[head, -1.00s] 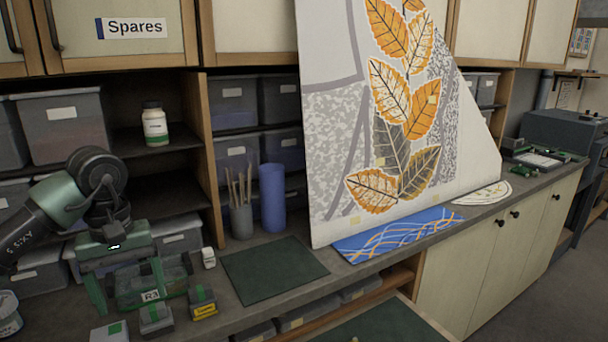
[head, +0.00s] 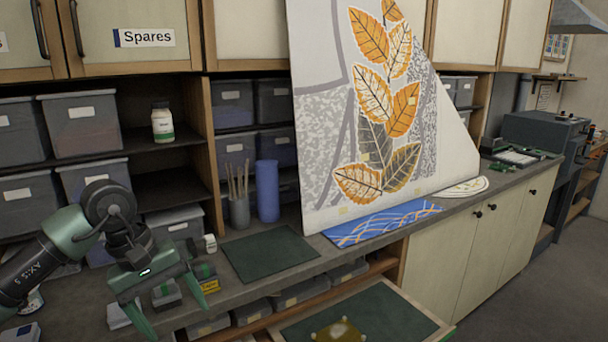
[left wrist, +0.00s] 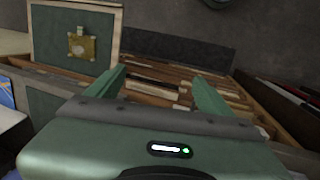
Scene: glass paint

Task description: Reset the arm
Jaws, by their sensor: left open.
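My left gripper (head: 178,314) is open, with its two green fingers spread and pointing down at the front of the counter at lower left. Nothing shows between the fingers. In the left wrist view the open fingers (left wrist: 160,85) also stand apart, with rows of wooden slots beyond them. My left arm comes in from the left edge, bent at a dark round joint. My right gripper is not in view.
Small grey blocks with green and yellow labels (head: 165,294) stand close behind the gripper. A green mat (head: 268,252) lies to the right. A leaf-painted glass panel (head: 330,160) leans behind.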

